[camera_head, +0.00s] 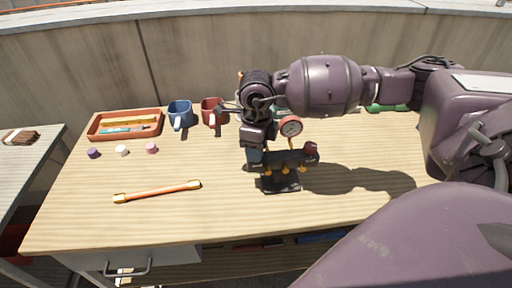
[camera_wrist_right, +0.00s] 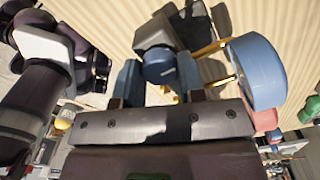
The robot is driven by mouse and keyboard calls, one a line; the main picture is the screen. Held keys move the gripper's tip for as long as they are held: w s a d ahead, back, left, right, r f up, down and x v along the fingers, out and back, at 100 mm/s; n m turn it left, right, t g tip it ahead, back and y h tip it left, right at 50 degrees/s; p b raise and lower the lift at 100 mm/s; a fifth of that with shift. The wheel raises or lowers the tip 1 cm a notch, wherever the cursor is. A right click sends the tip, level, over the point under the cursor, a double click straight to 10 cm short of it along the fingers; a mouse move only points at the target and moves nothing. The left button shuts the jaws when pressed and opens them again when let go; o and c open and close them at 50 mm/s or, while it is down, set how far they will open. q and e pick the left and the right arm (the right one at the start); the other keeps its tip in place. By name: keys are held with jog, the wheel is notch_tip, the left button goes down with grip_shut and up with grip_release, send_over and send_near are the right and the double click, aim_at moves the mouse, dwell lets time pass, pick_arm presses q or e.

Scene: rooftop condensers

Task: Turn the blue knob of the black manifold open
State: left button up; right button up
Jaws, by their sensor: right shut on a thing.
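The black manifold (camera_head: 287,158) stands on the table on a dark base, with yellow fittings and a round gauge (camera_head: 290,126) on top. A dark red knob (camera_head: 311,148) is at its right end. My right gripper (camera_head: 254,156) comes down from above at the manifold's left end and hides the blue knob there. In the right wrist view, the blue knob (camera_wrist_right: 159,68) sits between the two fingers of my right gripper (camera_wrist_right: 160,78), which is shut on it. How far the knob is turned cannot be told. My left gripper is not in view.
Several small caps (camera_head: 121,150) and an orange-yellow bar (camera_head: 157,191) lie left of the manifold. The table front is clear.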

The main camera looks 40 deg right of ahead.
dwell(0.5)
jog(key=o, duration=0.9)
jog(key=shift+o, duration=0.2)
jog(key=shift+r, duration=0.6)
notch_tip(320, 180, up, 10)
jog(key=p, duration=0.1)
jog(key=shift+f, duration=0.15)
jog(key=shift+s, duration=0.1)
